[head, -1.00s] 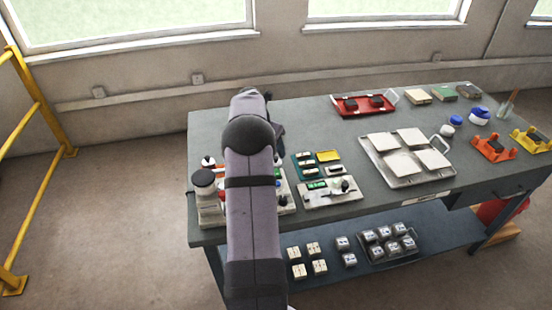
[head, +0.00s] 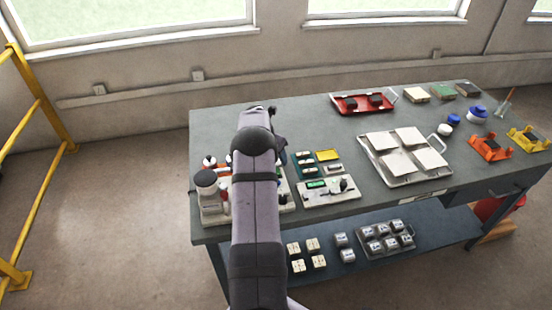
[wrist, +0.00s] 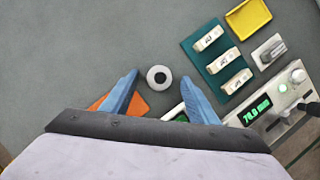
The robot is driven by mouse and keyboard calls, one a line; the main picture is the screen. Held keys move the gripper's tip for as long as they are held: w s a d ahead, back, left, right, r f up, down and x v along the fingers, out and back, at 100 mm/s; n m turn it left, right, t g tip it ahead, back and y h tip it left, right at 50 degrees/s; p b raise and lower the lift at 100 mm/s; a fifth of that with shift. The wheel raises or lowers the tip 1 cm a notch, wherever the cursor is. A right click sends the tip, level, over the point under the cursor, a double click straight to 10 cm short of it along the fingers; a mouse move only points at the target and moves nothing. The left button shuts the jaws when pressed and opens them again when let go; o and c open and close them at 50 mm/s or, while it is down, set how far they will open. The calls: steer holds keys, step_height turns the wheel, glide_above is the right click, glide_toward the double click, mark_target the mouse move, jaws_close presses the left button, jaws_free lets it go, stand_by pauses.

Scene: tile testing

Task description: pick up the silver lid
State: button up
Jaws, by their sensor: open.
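In the wrist view, a small round pale-silver piece with a dark centre (wrist: 159,77), which looks like the silver lid, lies on the grey tabletop. My gripper (wrist: 160,82) is open, with its two blue fingers spread to the left and right of this piece. No contact shows, and the height above it is hard to judge. In the head view my arm covers most of the gripper, and I cannot make out the lid there.
An orange piece (wrist: 134,104) lies partly behind the left finger. To the right are a green tray (wrist: 213,81) with white blocks, a yellow tray (wrist: 249,18) and a device with a green display (wrist: 257,110). A white-based apparatus (head: 207,188) stands left of my arm.

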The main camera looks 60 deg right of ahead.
steer(key=shift+d+f, duration=0.1)
steer(key=shift+f, duration=0.15)
steer(key=c, duration=1.1)
steer(key=shift+r, duration=0.1)
